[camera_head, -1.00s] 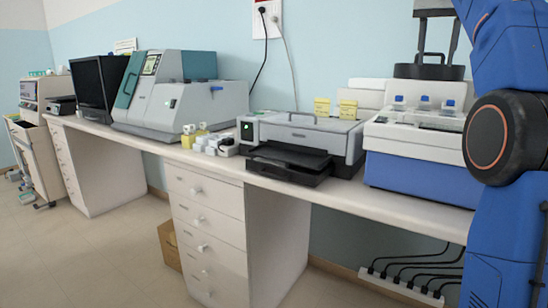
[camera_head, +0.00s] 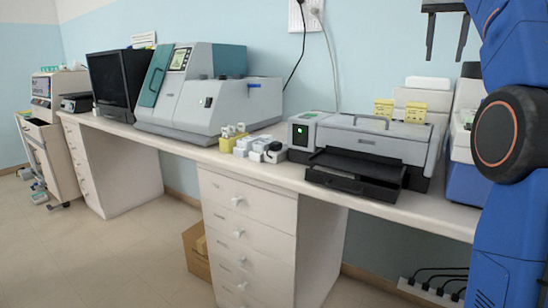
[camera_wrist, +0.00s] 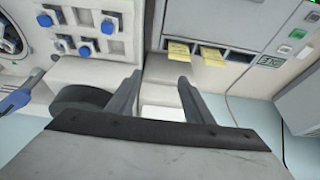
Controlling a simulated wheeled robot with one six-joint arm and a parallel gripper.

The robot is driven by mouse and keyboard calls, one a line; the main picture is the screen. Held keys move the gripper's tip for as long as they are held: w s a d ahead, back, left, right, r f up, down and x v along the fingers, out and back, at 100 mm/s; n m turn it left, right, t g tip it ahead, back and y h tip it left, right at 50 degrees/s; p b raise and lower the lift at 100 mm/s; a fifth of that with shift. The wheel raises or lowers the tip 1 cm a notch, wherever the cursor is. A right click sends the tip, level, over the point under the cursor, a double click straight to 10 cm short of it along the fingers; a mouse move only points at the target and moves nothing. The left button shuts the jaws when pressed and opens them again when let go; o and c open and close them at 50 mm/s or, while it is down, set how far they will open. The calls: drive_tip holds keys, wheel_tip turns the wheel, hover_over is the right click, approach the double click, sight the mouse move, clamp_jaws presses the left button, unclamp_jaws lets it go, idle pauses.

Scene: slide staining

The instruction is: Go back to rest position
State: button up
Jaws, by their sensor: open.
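My gripper (camera_head: 446,50) hangs at the top right in the head view, its two dark fingers pointing down and spread apart above the bench. In the wrist view my gripper (camera_wrist: 160,85) also shows open, with nothing between its fingers. My blue arm stands at the right edge of the head view and hides part of the bench end.
The white bench (camera_head: 425,212) carries a grey printer-like machine (camera_head: 360,145), small white boxes (camera_head: 258,148), a large grey-teal machine (camera_head: 205,95), a black monitor (camera_head: 115,82) and a blue-white machine (camera_head: 463,180). The floor (camera_head: 120,255) in front is clear.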

drive_tip(key=s+a+f+n+y, duration=0.1)
drive_tip(key=s+a+f+n, duration=0.1)
drive_tip(key=s+a+f, duration=0.5)
drive_tip(key=s+a+f+n, duration=0.2)
drive_tip(key=s+a+f, duration=0.1)
drive_tip(key=s+f, duration=0.75)
drive_tip(key=s+a+f+n, duration=0.1)
drive_tip(key=s+a+f, duration=0.1)
drive_tip(key=s+f, duration=0.4)
drive_tip(key=s+a+f+n+y, duration=0.1)
drive_tip(key=s+f, duration=0.5)
drive_tip(key=f, duration=1)
drive_tip(key=s+a+f+t, duration=0.1)
drive_tip(key=s+a+f, duration=0.2)
drive_tip(key=s+f, duration=0.3)
wheel_tip(320, 180, down, 6)
drive_tip(key=shift+r+n+y, duration=0.25)
drive_tip(key=shift+n+y, duration=0.05)
drive_tip(key=shift+n, duration=0.1)
